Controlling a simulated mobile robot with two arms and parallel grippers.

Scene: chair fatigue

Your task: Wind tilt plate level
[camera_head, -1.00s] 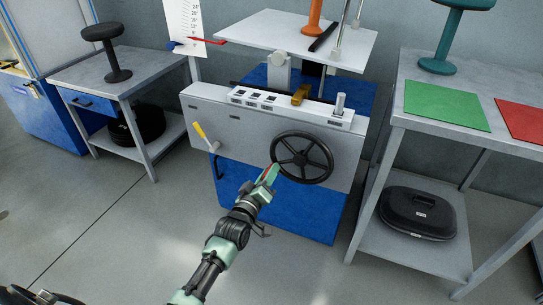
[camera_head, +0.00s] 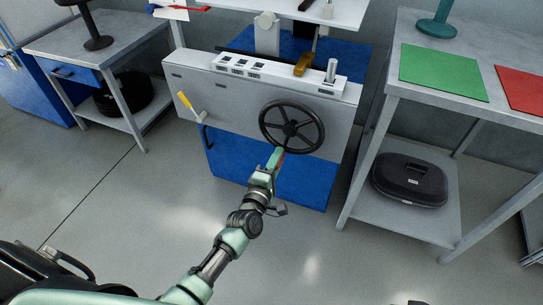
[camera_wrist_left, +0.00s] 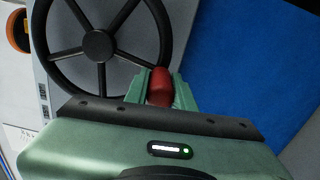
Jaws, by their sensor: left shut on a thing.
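The dark handwheel (camera_head: 291,126) is on the front of the grey machine (camera_head: 240,105). My left gripper (camera_head: 277,157) is at the lower rim of the wheel, slightly left of its centre. In the left wrist view its two green fingers are shut on the red knob (camera_wrist_left: 160,85) beside the wheel rim (camera_wrist_left: 165,45). The white tilt plate (camera_head: 285,7) sits above the machine, cut off by the top edge of the head view, so its tilt is hard to judge. The red pointer (camera_head: 182,9) shows at upper left beside a white paper. My right gripper is not in view.
A yellow-handled crank (camera_head: 186,101) is on the machine's left front. A bench with a green mat (camera_head: 443,72) and red mat (camera_head: 522,90) stands at right, a black case (camera_head: 410,180) on its shelf. Another bench (camera_head: 75,50) is at left. The floor in front is clear.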

